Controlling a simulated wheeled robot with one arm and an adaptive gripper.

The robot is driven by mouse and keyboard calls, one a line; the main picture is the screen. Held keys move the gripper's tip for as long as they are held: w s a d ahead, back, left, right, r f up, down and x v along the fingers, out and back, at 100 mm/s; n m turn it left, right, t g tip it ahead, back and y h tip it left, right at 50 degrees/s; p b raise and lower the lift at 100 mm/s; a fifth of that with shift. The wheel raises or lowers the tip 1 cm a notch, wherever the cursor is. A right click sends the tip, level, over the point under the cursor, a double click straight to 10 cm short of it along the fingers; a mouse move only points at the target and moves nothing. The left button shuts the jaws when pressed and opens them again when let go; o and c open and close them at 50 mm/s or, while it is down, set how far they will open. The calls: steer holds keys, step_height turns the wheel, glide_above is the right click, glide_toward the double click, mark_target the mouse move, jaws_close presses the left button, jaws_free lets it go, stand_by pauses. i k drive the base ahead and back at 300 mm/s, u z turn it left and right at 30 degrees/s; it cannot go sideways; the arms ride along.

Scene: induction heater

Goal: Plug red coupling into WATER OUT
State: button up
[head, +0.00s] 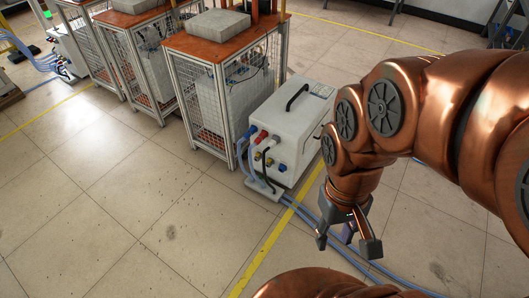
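The white heater unit (290,118) with a black top handle stands on the floor near the middle of the head view. Its front panel carries several small coloured fittings. A small red part (253,130), likely the red coupling, shows at the upper left of that panel, beside a blue fitting (262,137). I cannot tell whether the red part is seated in a port, and the WATER OUT label is not readable. My gripper (347,244) points down, to the right of and nearer than the unit. Its fingers are spread apart, with no red part between them.
Blue-grey hoses (268,183) hang from the panel to a low base and run along the floor behind my gripper. Wire-mesh carts with orange tops (190,40) stand left of the unit. The tiled floor (150,195) at left front is clear, crossed by a yellow line (262,250).

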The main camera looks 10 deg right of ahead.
mark_target(257, 141)
steer(key=z, duration=1.05)
steer(key=i, duration=1.7)
steer(key=u, duration=4.15)
